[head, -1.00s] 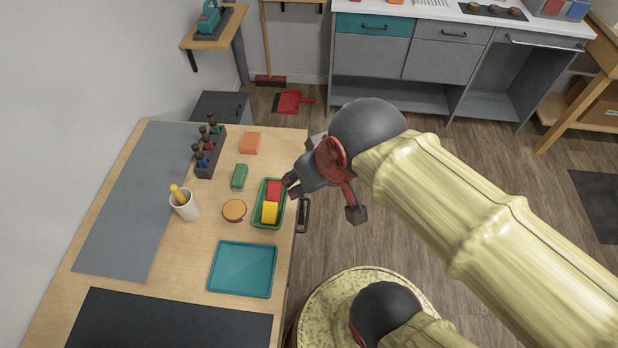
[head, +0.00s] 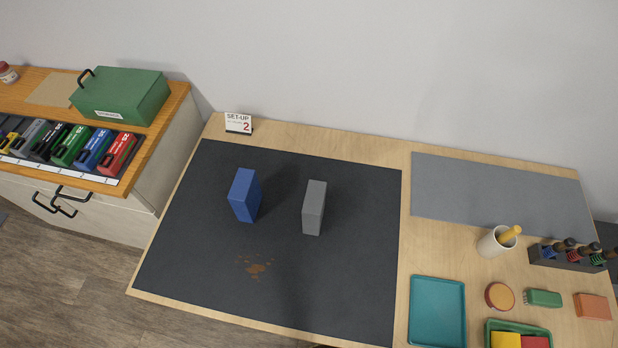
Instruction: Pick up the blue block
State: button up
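The blue block (head: 244,195) stands upright on the left half of the black mat (head: 340,285) on the wooden table. It is a tall rectangular block, fully visible in the head view. My gripper and arm are not in this view, so I cannot see where the gripper is relative to the block.
A grey upright block (head: 314,207) stands to the right of the blue one, with a gap between them. A brown stain (head: 255,267) marks the mat. A small sign (head: 238,122) stands behind. A teal tray (head: 437,311) and a white cup (head: 497,242) are at right.

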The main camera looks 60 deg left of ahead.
aim_at(245, 196)
jog(key=u, duration=2.95)
jog(key=i+j+z, duration=0.15)
jog(key=j+z, duration=0.2)
jog(key=j, duration=0.7)
jog(key=j+z, duration=0.3)
jog(key=j, duration=0.75)
